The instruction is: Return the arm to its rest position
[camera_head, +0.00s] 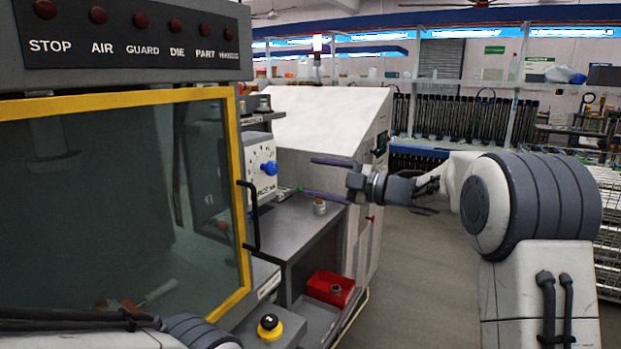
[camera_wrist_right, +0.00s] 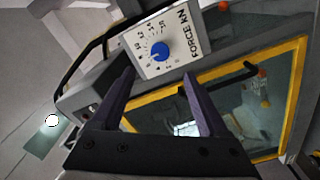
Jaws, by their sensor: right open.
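My right gripper (camera_head: 306,175) is open in the head view, its two dark purple fingers pointing left, one above the other. It is held in the air before the white dial panel (camera_head: 262,168) with the blue knob, with nothing between the fingers. In the right wrist view the gripper (camera_wrist_right: 158,75) also shows open and empty, with the force dial panel (camera_wrist_right: 168,38) beyond the fingertips. My right arm (camera_head: 530,205) reaches in from the right. Part of my left arm shows at the bottom left; its gripper is not seen.
A press with a yellow-framed guard door (camera_head: 238,180) and black handle (camera_head: 250,215) stands at the left. A small pale cylinder (camera_head: 319,207) stands on the grey bench (camera_head: 290,228). Floor (camera_head: 415,285) is clear at centre right.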

